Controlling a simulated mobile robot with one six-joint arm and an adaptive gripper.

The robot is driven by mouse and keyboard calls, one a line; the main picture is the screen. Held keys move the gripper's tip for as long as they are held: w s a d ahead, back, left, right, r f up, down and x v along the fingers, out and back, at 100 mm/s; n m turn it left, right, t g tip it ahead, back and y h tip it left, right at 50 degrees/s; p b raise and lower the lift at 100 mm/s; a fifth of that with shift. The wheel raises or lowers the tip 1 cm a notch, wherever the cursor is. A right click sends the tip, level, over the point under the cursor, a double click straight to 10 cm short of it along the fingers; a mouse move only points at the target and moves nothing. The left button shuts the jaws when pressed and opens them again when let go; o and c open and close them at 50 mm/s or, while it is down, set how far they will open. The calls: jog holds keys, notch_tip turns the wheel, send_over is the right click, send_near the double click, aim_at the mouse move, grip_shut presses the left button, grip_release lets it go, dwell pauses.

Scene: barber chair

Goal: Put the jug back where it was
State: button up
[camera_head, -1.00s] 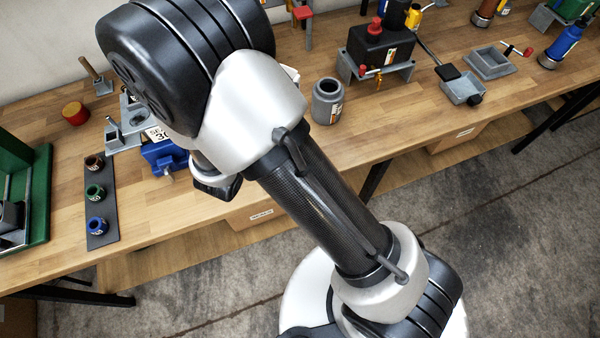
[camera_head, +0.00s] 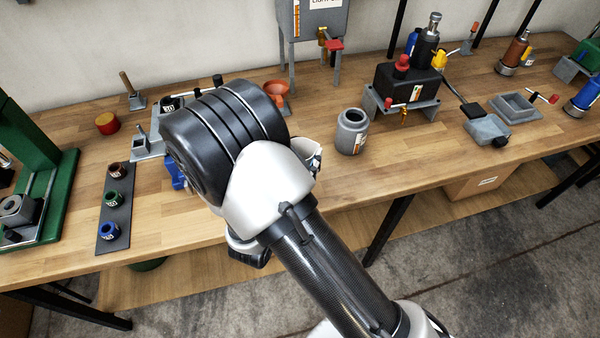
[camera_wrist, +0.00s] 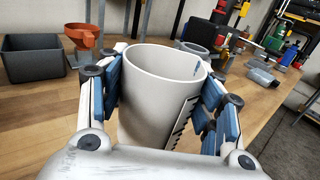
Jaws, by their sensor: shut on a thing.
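The white jug (camera_wrist: 160,112) is held between the blue-padded fingers of my gripper (camera_wrist: 163,88) in the wrist view. It looks roughly upright, its round mouth is open, and a dark-marked scale or label is on its right side. Its base is hidden, so I cannot tell whether it touches the bench. In the head view only a small white part of the jug (camera_head: 313,157) shows past my arm, near the bench's front half. My gripper is mostly hidden there by my own wrist.
A grey pot (camera_head: 352,131) stands just right of the jug on the wooden bench (camera_head: 420,165). An orange funnel (camera_head: 277,93) and a dark grey bin (camera_wrist: 33,58) are behind it. A rack with several small cups (camera_head: 113,215) lies left. Bench in front of the pot is clear.

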jog(key=shift+f+b, duration=0.7)
jog(key=shift+f, duration=1.8)
jog(key=shift+f, duration=0.2)
jog(key=o, duration=1.4)
jog(key=shift+r, duration=0.1)
